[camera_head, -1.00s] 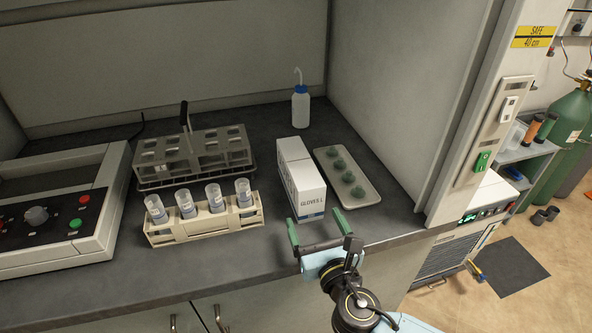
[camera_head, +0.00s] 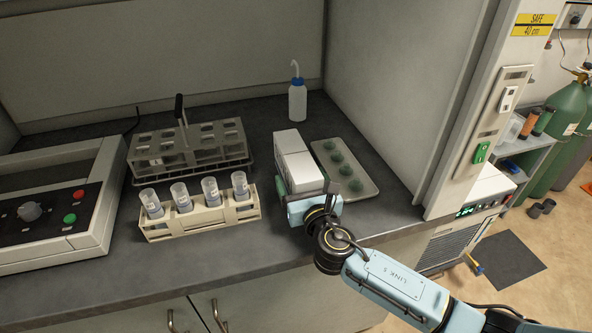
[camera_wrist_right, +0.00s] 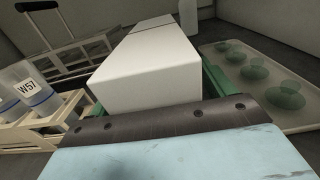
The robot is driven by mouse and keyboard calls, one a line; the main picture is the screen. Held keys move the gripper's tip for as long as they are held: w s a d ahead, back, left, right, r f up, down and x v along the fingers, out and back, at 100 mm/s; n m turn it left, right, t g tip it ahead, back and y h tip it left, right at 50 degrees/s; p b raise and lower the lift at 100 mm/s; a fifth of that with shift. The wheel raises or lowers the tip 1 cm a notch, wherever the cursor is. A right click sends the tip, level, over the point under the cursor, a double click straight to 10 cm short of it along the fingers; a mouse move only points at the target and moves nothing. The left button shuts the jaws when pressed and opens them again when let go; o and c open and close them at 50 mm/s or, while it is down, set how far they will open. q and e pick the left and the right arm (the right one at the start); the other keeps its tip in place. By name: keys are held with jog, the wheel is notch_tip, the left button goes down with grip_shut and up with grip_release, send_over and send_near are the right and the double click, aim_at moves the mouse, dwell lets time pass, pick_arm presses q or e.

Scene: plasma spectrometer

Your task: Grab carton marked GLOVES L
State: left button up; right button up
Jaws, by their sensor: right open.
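The white carton (camera_head: 297,163) stands on the dark bench between the cup rack and the tray of green cups. Its GLOVES L label, seen a second ago, is now hidden behind my right gripper (camera_head: 303,190). In the right wrist view the carton (camera_wrist_right: 150,65) fills the middle, straight ahead of the gripper's palm. The green fingers of my right gripper (camera_wrist_right: 148,95) lie along both sides of the carton, open. I cannot tell whether they touch it. My left gripper is not in view.
A beige rack (camera_head: 202,219) with several labelled cups stands left of the carton. A tray (camera_head: 368,192) with green dishes is close on its right. Behind are a metal rack (camera_head: 215,155) and a wash bottle (camera_head: 297,102). A control box (camera_head: 85,225) is at far left.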

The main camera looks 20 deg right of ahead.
jog(key=shift+c, duration=0.4)
jog(key=c, duration=1.2)
